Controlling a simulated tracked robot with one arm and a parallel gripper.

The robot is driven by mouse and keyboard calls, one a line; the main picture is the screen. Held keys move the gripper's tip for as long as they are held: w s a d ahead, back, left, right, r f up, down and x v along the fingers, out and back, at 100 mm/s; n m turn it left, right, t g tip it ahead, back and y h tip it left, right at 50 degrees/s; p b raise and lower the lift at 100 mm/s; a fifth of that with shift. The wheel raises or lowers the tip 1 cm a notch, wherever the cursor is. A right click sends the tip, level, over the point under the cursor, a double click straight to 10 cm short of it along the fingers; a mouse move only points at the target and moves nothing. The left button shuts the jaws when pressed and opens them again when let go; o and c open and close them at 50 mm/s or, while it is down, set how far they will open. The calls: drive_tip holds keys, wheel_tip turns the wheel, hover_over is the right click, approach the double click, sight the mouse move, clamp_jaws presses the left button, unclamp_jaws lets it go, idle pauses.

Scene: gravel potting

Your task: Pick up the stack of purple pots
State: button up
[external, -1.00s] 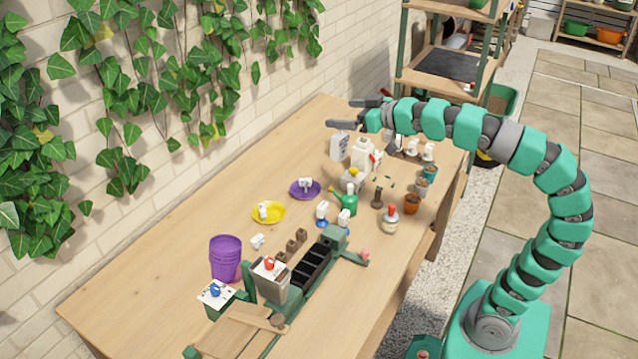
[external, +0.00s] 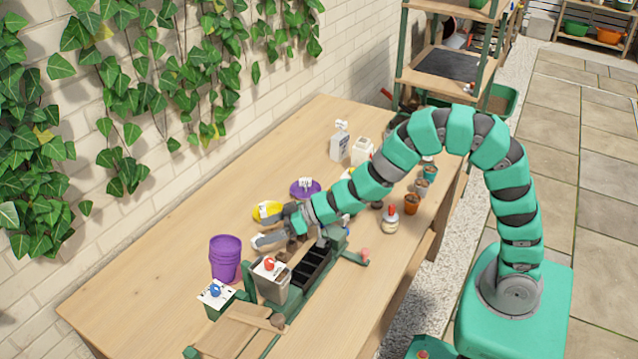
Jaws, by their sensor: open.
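The stack of purple pots (external: 225,258) stands upright on the wooden table, left of the middle of the external view. My gripper (external: 258,230) is open and points left. It is to the right of and a little beyond the stack, apart from it, with nothing seen between the fingers. My arm reaches over the table from the right and hides part of the table's middle.
A grey bin with a red knob (external: 270,280) stands right of the stack. A white card with a blue knob (external: 215,293) is in front. Yellow (external: 268,208) and purple (external: 304,188) saucers lie beyond. The table (external: 150,285) is clear to the left.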

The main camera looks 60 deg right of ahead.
sight(239, 244)
drive_tip(key=x, duration=0.6)
drive_tip(key=b+x, duration=0.1)
drive_tip(key=x, duration=0.2)
drive_tip(key=shift+s+a+f, duration=0.25)
drive_tip(key=shift+s+a, duration=0.05)
drive_tip(key=shift+s, duration=0.05)
drive_tip(key=shift+b+x, duration=0.35)
drive_tip(key=shift+x, duration=2.15)
drive_tip(key=shift+w+d, duration=0.1)
drive_tip(key=shift+c, duration=0.3)
